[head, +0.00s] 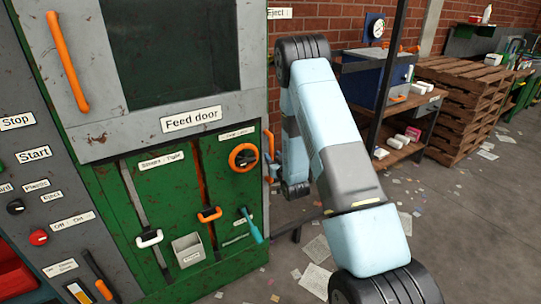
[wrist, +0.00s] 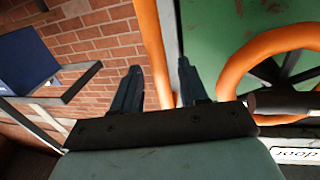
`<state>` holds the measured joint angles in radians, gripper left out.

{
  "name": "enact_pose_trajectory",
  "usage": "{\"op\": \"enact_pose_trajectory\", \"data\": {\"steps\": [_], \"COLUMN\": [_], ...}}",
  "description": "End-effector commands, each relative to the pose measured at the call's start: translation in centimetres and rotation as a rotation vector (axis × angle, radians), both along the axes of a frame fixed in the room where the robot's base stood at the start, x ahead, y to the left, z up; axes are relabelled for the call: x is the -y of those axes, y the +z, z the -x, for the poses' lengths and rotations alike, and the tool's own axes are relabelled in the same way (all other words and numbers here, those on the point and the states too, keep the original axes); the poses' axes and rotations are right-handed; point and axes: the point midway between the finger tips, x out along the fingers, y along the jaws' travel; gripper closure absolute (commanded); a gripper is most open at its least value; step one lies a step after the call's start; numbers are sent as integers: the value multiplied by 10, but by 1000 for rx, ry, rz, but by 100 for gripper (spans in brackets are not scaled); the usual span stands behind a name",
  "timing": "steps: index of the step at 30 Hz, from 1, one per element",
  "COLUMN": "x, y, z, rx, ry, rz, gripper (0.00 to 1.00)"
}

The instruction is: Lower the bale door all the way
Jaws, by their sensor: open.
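My gripper (wrist: 159,64) is open, with its two dark fingers apart. In the wrist view an upright orange bar (wrist: 152,40) runs between the fingers; I cannot tell whether they touch it. In the head view the bar (head: 269,145) stands at the right edge of the green machine front, and my gripper (head: 277,158) is beside it, partly hidden by my arm. An orange handwheel (head: 243,157) is just left of the bar; it also fills the right of the wrist view (wrist: 235,65). I cannot make out which panel is the bale door.
The feed door (head: 190,121) is above the wheel. A workbench (head: 400,150) and stacked pallets (head: 465,105) stand right. Paper litters the open floor.

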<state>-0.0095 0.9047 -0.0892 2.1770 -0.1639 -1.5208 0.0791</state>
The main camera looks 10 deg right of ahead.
Motion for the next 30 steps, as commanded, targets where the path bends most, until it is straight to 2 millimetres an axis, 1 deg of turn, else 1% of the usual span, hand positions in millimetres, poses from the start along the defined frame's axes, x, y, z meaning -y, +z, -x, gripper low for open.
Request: {"op": "enact_pose_trajectory", "data": {"steps": [1,3,7,11,18,20,30], "x": [-1,-2,-3,-3,-3,-3,-3], "y": [0,0,0,0,0,0,0], "z": [-7,-15,-25,-29,-29,-29,-29], "rx": [2,1,1,0,0,0,0], "ry": [1,1,0,-1,-1,-1,-1], "rz": [1,1,0,0,0,0,0], "gripper": [57,57,57,57,57,62,94]}}
